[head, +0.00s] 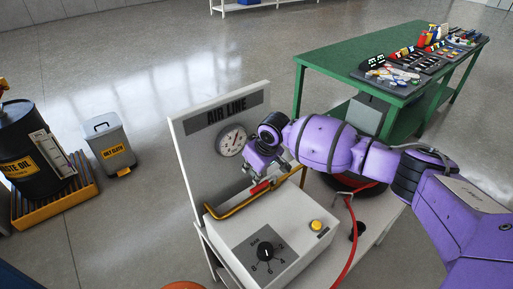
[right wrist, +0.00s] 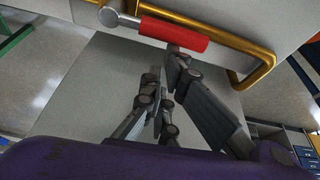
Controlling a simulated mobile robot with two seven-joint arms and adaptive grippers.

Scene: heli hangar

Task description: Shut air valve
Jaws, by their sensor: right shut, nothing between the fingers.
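The air valve has a red lever (head: 260,187) on a yellow-brass pipe (head: 232,207), low in front of the grey AIR LINE panel (head: 190,150). In the right wrist view the red lever (right wrist: 172,33) lies roughly crosswise, joined to a silver hub (right wrist: 110,17) at its left end. The brass pipe (right wrist: 262,75) bends behind and beside it. My right gripper (head: 262,170) is just above the lever in the head view. In the right wrist view its fingers (right wrist: 168,62) are shut and empty, their tips close to the lever; I cannot tell whether they touch. My left gripper is out of view.
A round gauge (head: 232,140) is on the panel. The white box below carries a black dial (head: 265,252) and a yellow button (head: 317,225). A red hose (head: 350,235) runs down the right side. A green workbench (head: 335,57) with tools stands behind my right arm.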

